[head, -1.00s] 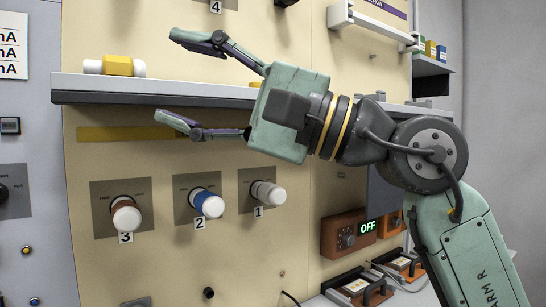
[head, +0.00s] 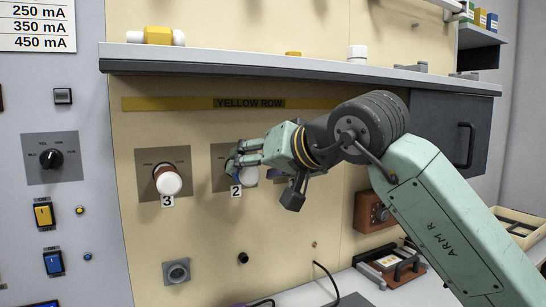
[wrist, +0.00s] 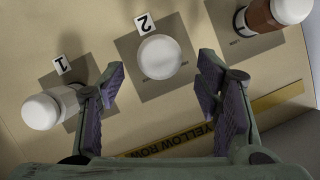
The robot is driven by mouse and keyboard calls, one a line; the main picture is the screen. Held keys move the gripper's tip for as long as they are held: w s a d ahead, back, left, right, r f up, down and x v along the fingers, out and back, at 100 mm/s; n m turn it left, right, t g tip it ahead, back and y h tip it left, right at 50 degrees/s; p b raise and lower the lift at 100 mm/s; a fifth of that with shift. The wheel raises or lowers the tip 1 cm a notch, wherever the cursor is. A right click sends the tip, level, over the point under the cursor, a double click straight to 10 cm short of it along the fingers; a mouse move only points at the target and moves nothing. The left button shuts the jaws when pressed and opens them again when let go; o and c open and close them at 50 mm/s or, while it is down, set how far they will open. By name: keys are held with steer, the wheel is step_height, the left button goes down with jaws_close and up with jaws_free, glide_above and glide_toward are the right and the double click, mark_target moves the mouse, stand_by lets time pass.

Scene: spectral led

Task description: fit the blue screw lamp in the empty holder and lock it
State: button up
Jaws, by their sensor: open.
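The blue screw lamp (head: 249,176) with a white cap sits in the holder plate labelled 2 (head: 222,163) on the cream panel. My gripper (head: 240,159) is in front of it and partly hides it. In the wrist view the lamp's white cap (wrist: 160,57) lies between and just beyond my open fingers, with gaps on both sides. I cannot tell whether the lamp is locked. A brown lamp with a white cap (head: 168,182) is in place 3. A white-capped lamp (wrist: 45,111) in place 1 shows in the wrist view; my gripper hides it in the head view.
A shelf (head: 260,69) runs above, carrying a yellow-and-white lamp (head: 160,36) and a white cylinder (head: 357,53). A grey square socket (head: 176,271), which looks empty, is low on the panel.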

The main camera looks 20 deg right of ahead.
steer(key=shift+x, duration=1.45)
steer(key=c, duration=1.3)
steer(key=shift+d+f+m+y, duration=0.1)
steer(key=shift+f+m+y, duration=0.05)
steer(key=shift+m+y, duration=0.45)
steer(key=shift+c, duration=0.3)
steer(key=shift+m+b, duration=0.4)
steer(key=shift+m, duration=0.2)
steer(key=shift+t+y, duration=0.3)
steer(key=shift+w+d+m+y+b, duration=0.1)
steer(key=shift+m+y+b, duration=0.2)
steer(key=shift+m, duration=0.3)
jaws_close()
steer(key=o, duration=1.4)
jaws_free()
steer(key=shift+c, duration=0.2)
